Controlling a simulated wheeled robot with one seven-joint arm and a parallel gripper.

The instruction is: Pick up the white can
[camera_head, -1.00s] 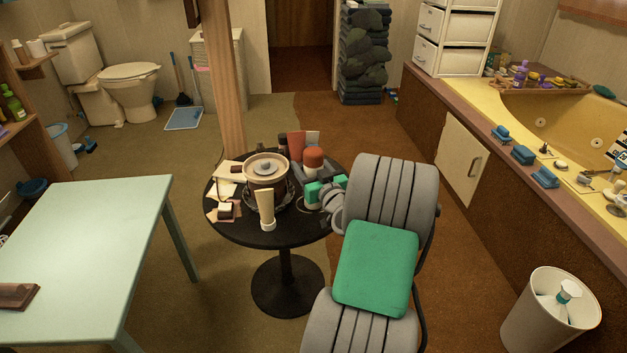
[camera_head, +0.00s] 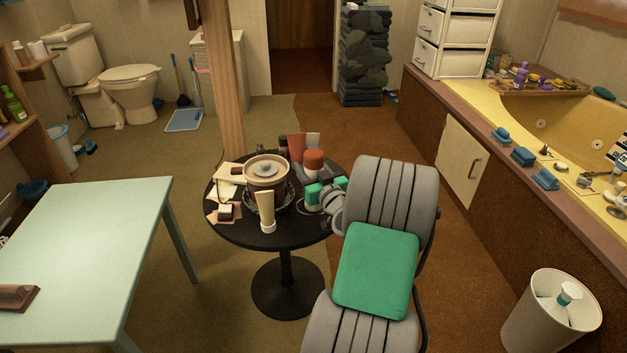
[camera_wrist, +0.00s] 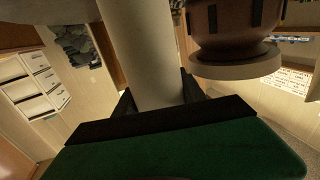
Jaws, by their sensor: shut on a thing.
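A plain white can (camera_wrist: 145,50) runs as a smooth cylinder through the middle of the wrist view. My gripper (camera_wrist: 158,97) is shut on it, with one dark finger on each side. In the head view my green and grey gripper (camera_head: 317,196) is at the right side of the round black table (camera_head: 275,240). The can is mostly hidden there by the gripper and the clutter. I cannot tell whether the can still touches the tabletop.
A brown pot with a tan rim (camera_head: 266,173) stands close left of my gripper. A cream tube (camera_head: 265,212) and a red-topped bottle (camera_head: 313,162) are also near. A pale green table (camera_head: 90,250) stands at left. The tub (camera_head: 560,115) is at right.

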